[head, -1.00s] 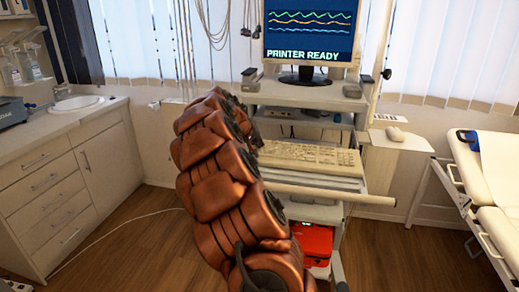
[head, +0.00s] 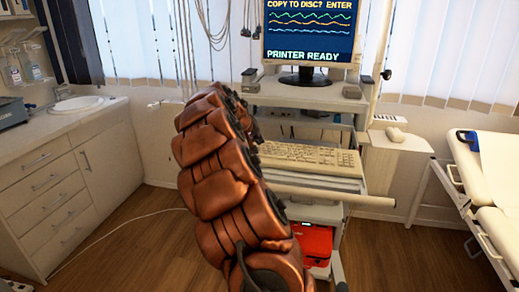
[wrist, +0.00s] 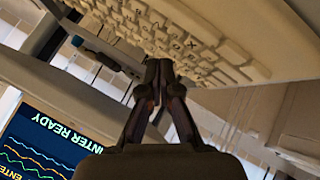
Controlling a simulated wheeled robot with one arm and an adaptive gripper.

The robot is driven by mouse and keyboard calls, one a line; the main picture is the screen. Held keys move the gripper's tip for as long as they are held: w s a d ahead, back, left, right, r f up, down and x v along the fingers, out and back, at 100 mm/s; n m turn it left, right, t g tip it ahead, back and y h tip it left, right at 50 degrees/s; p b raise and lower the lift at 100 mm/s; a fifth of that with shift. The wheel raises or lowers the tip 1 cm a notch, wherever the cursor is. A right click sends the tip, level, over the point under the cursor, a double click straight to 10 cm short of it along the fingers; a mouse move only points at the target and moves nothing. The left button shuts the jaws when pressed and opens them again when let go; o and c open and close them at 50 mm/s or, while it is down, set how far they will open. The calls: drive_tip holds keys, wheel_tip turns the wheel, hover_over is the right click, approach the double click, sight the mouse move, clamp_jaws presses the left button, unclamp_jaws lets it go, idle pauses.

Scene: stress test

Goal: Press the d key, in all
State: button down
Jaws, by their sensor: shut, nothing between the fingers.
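The beige keyboard (head: 312,158) lies on the cart's pull-out shelf; my arm covers its left end in the head view. In the wrist view, which is upside down, the keyboard (wrist: 225,25) fills the top. My gripper (wrist: 160,64) is shut and empty, its fingertips in front of the lettered keys near the keyboard's edge. I cannot tell whether the tips touch a key, and I cannot pick out the d key. The gripper is hidden behind my arm in the head view. The monitor (head: 308,32) reads "COPY TO DISC? ENTER" and "PRINTER READY".
The cart's front bar (head: 330,196) runs below the keyboard. A mouse (head: 396,135) sits on a side shelf to the right. An examination couch (head: 497,165) stands at the far right, a sink counter (head: 75,125) at the left. Open floor lies between counter and cart.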

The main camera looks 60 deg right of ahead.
drive_tip(key=shift+r+p, duration=0.8)
drive_tip(key=shift+r, duration=1.55)
drive_tip(key=shift+a, duration=0.2)
drive_tip(key=s+a+f+n+y+p, duration=0.1)
drive_tip(key=s+a+y, duration=0.2)
drive_tip(key=a, duration=1.3)
drive_tip(key=s+a+f+n+y+p, duration=0.15)
drive_tip(key=s+a, duration=0.25)
drive_tip(key=a, duration=1.2)
drive_tip(key=s+a+f+n+g+y, duration=0.1)
drive_tip(key=s+a+f+n+y, duration=0.1)
drive_tip(key=s+a, duration=0.7)
drive_tip(key=s+a+f+n+g+y, duration=0.1)
drive_tip(key=s+a+f+n, duration=0.3)
drive_tip(key=s+a, duration=0.6)
drive_tip(key=a+y, duration=0.1)
drive_tip(key=a, duration=0.3)
drive_tip(key=shift+a+f+y+p, duration=0.3)
drive_tip(key=shift+a+y+p, duration=0.05)
drive_tip(key=shift+p, duration=0.05)
